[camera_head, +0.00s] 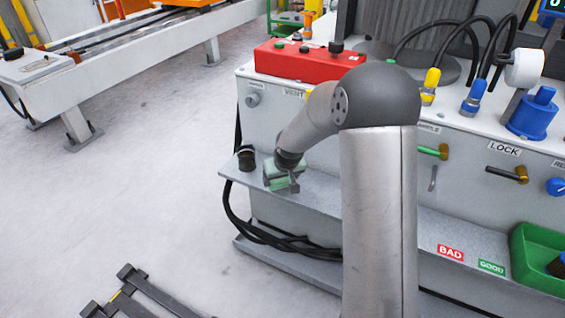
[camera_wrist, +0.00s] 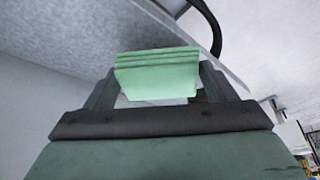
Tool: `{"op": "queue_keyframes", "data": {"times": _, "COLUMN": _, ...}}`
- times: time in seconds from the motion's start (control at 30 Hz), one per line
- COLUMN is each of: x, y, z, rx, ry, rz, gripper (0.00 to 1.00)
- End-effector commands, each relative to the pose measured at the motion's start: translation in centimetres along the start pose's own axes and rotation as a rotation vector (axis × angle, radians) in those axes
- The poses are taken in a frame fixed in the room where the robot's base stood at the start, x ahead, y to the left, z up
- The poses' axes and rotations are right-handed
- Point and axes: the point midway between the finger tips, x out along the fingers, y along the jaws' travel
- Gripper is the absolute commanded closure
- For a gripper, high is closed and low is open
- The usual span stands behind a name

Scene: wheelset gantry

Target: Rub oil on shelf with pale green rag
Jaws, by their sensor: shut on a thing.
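The pale green rag (camera_wrist: 156,76) is a folded, layered pad. In the wrist view it sits between the two dark fingers of my gripper (camera_wrist: 155,88), which is shut on it. In the head view my gripper (camera_head: 284,180) is low over the left part of the grey shelf (camera_head: 322,193), on the front of the machine. The rag is small there and hard to tell from my greenish gripper body. The shelf also fills the upper left of the wrist view (camera_wrist: 75,32). Whether the rag touches the shelf is unclear. I cannot make out oil on the shelf.
A small black cup (camera_head: 246,160) stands at the shelf's left end, close to my gripper. Black cables (camera_head: 262,231) hang below the shelf. A green bin (camera_head: 540,262) is at the right, past the BAD and GOOD labels. A red control box (camera_head: 308,60) sits above.

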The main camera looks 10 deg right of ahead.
Motion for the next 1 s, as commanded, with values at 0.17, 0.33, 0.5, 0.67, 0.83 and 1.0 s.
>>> {"op": "queue_keyframes", "data": {"times": 0.17, "x": -1.7, "y": -0.1, "z": -0.6, "rx": -0.002, "ry": -0.004, "rz": -0.001, "gripper": 0.44}}
{"op": "queue_keyframes", "data": {"times": 0.33, "x": -3.1, "y": -0.2, "z": -1.3, "rx": -0.003, "ry": -0.003, "rz": -0.001, "gripper": 0.44}}
{"op": "queue_keyframes", "data": {"times": 0.5, "x": -4.5, "y": -0.2, "z": -1.9, "rx": -0.003, "ry": -0.003, "rz": -0.002, "gripper": 0.44}}
{"op": "queue_keyframes", "data": {"times": 0.67, "x": -5.2, "y": -0.3, "z": -2.1, "rx": -0.004, "ry": -0.004, "rz": -0.003, "gripper": 0.44}}
{"op": "queue_keyframes", "data": {"times": 0.83, "x": -5.2, "y": -0.3, "z": -2.1, "rx": -0.004, "ry": -0.004, "rz": -0.003, "gripper": 0.44}}
{"op": "queue_keyframes", "data": {"times": 1.0, "x": -5.2, "y": -0.3, "z": -2.1, "rx": -0.004, "ry": -0.004, "rz": -0.002, "gripper": 0.44}}
